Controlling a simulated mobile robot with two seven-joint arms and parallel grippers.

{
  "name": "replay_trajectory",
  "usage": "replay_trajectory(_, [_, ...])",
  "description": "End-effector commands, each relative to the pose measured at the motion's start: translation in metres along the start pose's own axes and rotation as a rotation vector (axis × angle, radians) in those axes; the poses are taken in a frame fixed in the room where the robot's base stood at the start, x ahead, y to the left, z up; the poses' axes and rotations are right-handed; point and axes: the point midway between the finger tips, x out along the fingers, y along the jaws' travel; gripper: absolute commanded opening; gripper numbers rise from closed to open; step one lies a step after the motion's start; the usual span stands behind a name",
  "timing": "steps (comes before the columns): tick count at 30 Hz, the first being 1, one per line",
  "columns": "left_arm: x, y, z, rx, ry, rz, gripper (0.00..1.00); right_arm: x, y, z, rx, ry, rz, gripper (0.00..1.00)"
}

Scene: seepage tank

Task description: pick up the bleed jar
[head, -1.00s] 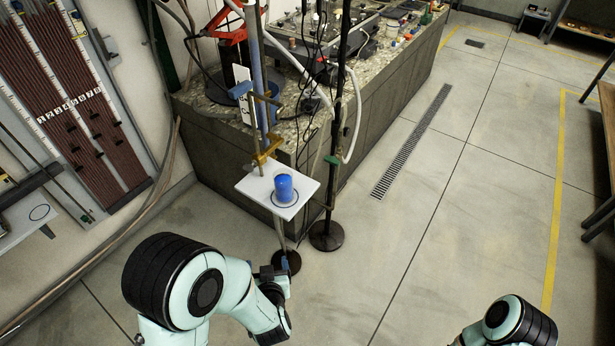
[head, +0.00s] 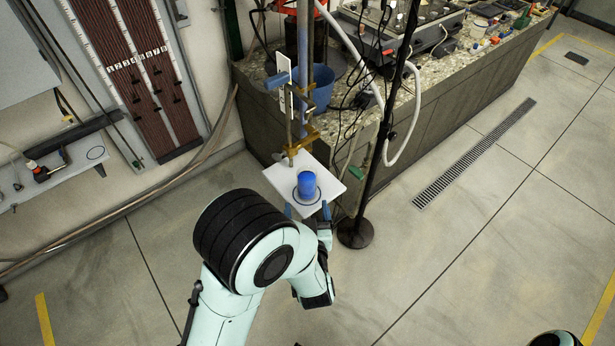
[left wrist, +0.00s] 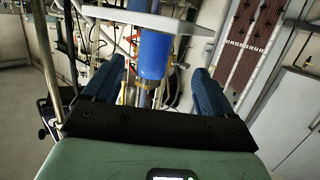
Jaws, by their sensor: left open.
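The bleed jar, a small blue cylinder (head: 307,185), stands upright inside a dark ring on a white plate (head: 330,176) clamped to a stand. My left gripper (head: 307,211) is open at the near edge of the plate, its blue fingers spread to the left and right of the jar's line. In the left wrist view the jar (left wrist: 155,54) shows between and beyond the open fingers (left wrist: 157,85), against the white plate (left wrist: 150,18) at the top of the picture. I see no contact between fingers and jar. My right gripper is out of view.
A dark stand pole (head: 384,130) with a round base (head: 355,233) rises just right of the plate. The stone-topped bench (head: 450,100) with hoses and cables lies behind. A manometer board (head: 130,80) is on the wall at left. Floor to the right is clear.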

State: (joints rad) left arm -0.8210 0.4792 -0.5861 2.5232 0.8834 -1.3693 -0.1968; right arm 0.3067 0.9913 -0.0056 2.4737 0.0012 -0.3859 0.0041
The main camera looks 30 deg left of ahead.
Motion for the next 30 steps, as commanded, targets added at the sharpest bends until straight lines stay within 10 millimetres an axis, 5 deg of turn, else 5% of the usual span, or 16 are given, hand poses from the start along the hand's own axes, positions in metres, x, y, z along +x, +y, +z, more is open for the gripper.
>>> replay_trajectory(6, [0.042, 0.000, 0.000, -0.002, 0.003, -0.002, 0.85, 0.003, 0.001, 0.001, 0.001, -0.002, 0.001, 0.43])
replay_trajectory(21, [0.096, 0.006, -0.007, -0.002, 0.003, -0.002, 0.85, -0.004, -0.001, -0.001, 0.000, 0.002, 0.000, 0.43])
replay_trajectory(30, [0.105, 0.007, -0.006, -0.002, 0.001, 0.001, 0.85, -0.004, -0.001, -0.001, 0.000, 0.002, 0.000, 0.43])
